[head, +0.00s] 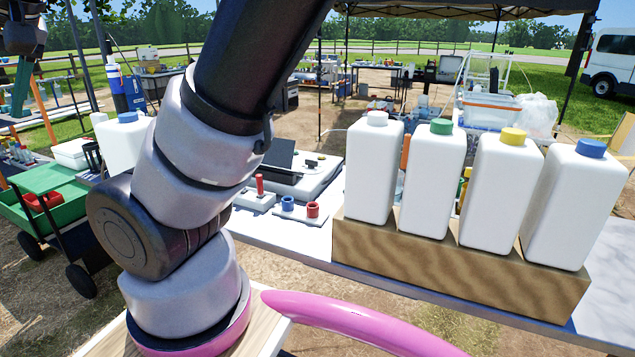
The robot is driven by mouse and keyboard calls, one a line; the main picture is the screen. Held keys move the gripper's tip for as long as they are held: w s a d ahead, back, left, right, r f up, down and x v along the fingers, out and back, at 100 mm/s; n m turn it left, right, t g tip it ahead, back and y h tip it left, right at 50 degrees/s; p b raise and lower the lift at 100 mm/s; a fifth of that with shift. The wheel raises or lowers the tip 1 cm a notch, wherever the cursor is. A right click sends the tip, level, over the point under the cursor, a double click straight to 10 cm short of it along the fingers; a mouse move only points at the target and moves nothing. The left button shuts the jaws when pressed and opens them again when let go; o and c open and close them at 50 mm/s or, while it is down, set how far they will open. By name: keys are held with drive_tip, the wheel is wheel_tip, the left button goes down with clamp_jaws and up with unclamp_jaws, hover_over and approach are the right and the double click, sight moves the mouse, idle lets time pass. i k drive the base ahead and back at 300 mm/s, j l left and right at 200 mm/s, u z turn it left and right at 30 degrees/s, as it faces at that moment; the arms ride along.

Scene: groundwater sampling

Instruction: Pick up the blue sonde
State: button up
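A blue upright cylinder (117,90) with a pale top stands at the left, behind a white jug; it may be the blue sonde, but I cannot be sure. A second blue shape (136,97) is right beside it. My arm rises through the left middle of the head view and leaves at the top edge. My gripper is not in view, so its state and what it may hold do not show. My arm hides part of the table behind it.
White bottles with grey, green, yellow and blue caps stand in a wooden block (450,262) at right. Small blue (288,204) and red (312,210) fittings sit near a grey instrument case (300,180). A green cart (45,205) stands left. A pink hose (355,318) curves in front.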

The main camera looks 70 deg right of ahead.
sight(114, 77)
drive_tip(key=z, duration=0.9)
drive_tip(key=i+j+z, duration=0.1)
drive_tip(key=z, duration=1.2)
drive_tip(key=j+z, duration=0.1)
drive_tip(key=z, duration=0.8)
drive_tip(key=i+j+u, duration=0.1)
drive_tip(key=j, duration=5.05)
